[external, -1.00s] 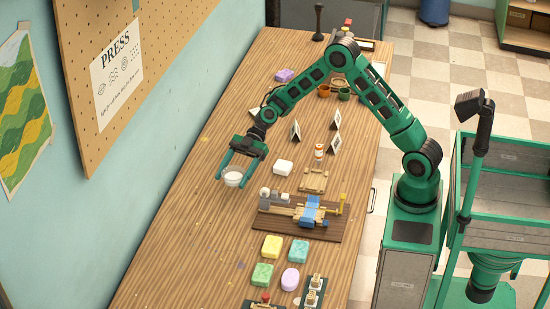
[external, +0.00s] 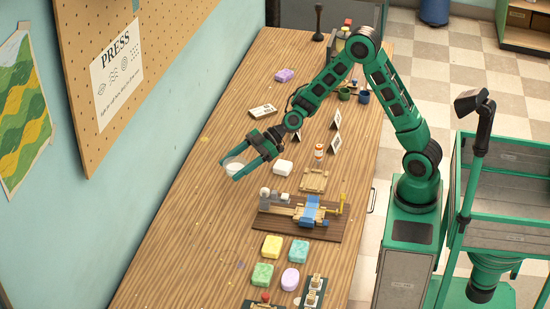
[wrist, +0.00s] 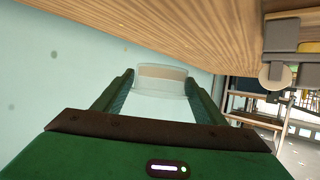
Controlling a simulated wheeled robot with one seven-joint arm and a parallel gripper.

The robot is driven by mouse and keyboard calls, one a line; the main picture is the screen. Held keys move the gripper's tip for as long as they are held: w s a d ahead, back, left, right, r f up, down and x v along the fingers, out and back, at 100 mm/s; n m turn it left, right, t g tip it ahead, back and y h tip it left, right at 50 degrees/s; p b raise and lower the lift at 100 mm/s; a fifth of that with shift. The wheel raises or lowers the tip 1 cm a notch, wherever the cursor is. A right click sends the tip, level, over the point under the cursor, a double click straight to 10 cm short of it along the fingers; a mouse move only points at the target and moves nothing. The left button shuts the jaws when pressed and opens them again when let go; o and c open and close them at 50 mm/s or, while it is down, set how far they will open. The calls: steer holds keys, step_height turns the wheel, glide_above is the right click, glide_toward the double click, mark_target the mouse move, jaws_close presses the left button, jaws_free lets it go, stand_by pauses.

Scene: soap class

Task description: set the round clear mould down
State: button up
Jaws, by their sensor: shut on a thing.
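My gripper (external: 230,171) is shut on the round clear mould (external: 234,168), over the left part of the wooden table. In the external view the mould looks whitish and sits between the green fingers, left of a white soap block (external: 283,168) and apart from it. In the wrist view the clear mould (wrist: 161,80) spans the gap between the two fingertips (wrist: 160,88), with a pale tan band showing through it. The view is strongly tilted. I cannot tell whether the mould touches the table.
The wooden table (external: 170,225) is bare to the left and front of the mould. A wooden press with a blue part (external: 309,210) stands nearer the front. Standing cards (external: 335,143) are to the right.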

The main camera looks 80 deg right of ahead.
steer(key=d+r+m+t+h, duration=0.2)
steer(key=d+m+t+h, duration=0.35)
steer(key=d, duration=0.95)
steer(key=shift+m+g+h, duration=0.65)
steer(key=shift+g, duration=0.2)
steer(key=w+d+f, duration=0.1)
steer(key=d+f, duration=0.1)
steer(key=d, duration=0.1)
steer(key=w+d+f, duration=0.1)
steer(key=d+f, duration=0.1)
steer(key=d, duration=0.1)
steer(key=w+d+f, duration=0.1)
steer(key=d+f, duration=0.1)
steer(key=d, duration=0.2)
steer(key=shift+d+f, duration=0.1)
steer(key=shift+f, duration=0.2)
steer(key=shift+w+d+f, duration=0.15)
steer(key=shift+d+f, duration=0.1)
steer(key=shift+d, duration=0.1)
steer(key=shift+f, duration=2)
steer(key=o, duration=1.1)
steer(key=shift+r, duration=0.1)
